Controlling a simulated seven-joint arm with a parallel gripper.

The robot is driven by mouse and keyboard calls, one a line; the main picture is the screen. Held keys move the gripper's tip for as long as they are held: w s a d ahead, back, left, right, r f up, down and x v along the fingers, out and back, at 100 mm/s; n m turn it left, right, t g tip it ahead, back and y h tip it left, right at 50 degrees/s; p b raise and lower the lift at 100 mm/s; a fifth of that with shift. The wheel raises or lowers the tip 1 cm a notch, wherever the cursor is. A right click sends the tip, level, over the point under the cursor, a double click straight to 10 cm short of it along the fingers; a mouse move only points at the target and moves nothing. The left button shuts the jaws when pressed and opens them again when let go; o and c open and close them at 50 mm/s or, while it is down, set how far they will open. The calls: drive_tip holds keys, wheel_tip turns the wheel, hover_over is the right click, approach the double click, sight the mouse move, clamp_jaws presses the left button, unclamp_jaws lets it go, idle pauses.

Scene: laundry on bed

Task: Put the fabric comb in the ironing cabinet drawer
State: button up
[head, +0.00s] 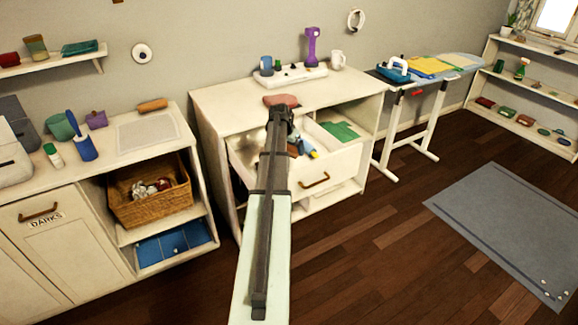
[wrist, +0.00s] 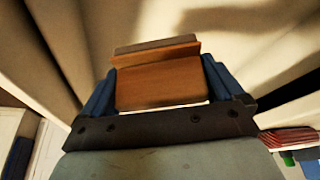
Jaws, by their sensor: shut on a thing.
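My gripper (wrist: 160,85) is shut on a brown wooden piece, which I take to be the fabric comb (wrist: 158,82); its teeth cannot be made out. In the head view my gripper (head: 280,110) is at the front of the white ironing cabinet (head: 235,100), above the left part of its drawer. A reddish-brown piece (head: 280,99) shows at the gripper's tip, seemingly the same comb. My arm hides part of the drawer.
A counter with a wicker basket (head: 150,205) is at left. An ironing board (head: 445,66) stands right. The cabinet top's front middle is clear.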

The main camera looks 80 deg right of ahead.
drive_tip(key=d+m+g, duration=0.1)
drive_tip(key=d+m, duration=0.1)
drive_tip(key=m, duration=0.1)
drive_tip(key=m+y, duration=0.1)
drive_tip(key=m, duration=0.1)
approach(295, 163)
drive_tip(key=shift+g, duration=0.4)
drive_tip(key=shift+s+a+f, duration=0.25)
drive_tip(key=shift+s+f, duration=0.25)
drive_tip(key=shift+f, duration=0.45)
drive_tip(key=shift+s+a+f, duration=0.25)
drive_tip(key=shift+s+f, duration=0.25)
drive_tip(key=shift+f, duration=0.5)
drive_tip(key=shift+s+a+f, duration=0.3)
drive_tip(key=shift+s+f, duration=0.2)
drive_tip(key=shift+f, duration=0.45)
drive_tip(key=o, duration=0.8)
drive_tip(key=shift+f, duration=0.15)
drive_tip(key=v, duration=1.2)
drive_tip(key=shift+r, duration=0.2)
